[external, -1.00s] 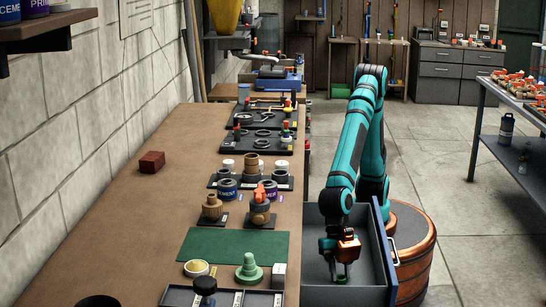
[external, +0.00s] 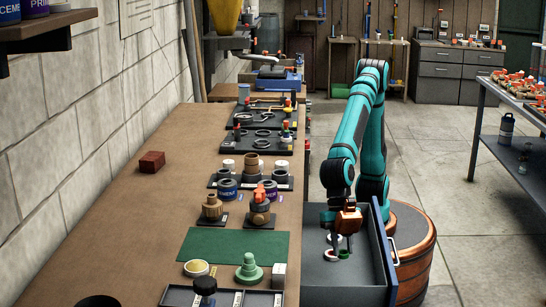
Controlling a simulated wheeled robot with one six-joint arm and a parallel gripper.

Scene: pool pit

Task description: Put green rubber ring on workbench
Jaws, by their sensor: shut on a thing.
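The green rubber ring (external: 344,254) is at the fingertips of my gripper (external: 343,248), over the open grey drawer at the right side of the workbench. The jaws are shut on the ring, though the grip is small and partly hidden in this view. The workbench (external: 140,225) is the long brown surface to the left of the drawer, with its top above the drawer floor. I cannot tell exactly how high the ring hangs above the drawer floor.
A white ring (external: 331,254) lies beside the green one in the drawer (external: 335,290). A green mat (external: 233,245), a green stepped cone (external: 249,269) and a yellow-filled bowl (external: 197,268) stand near the bench edge. The bench's left part is mostly bare except for a red brick (external: 152,162).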

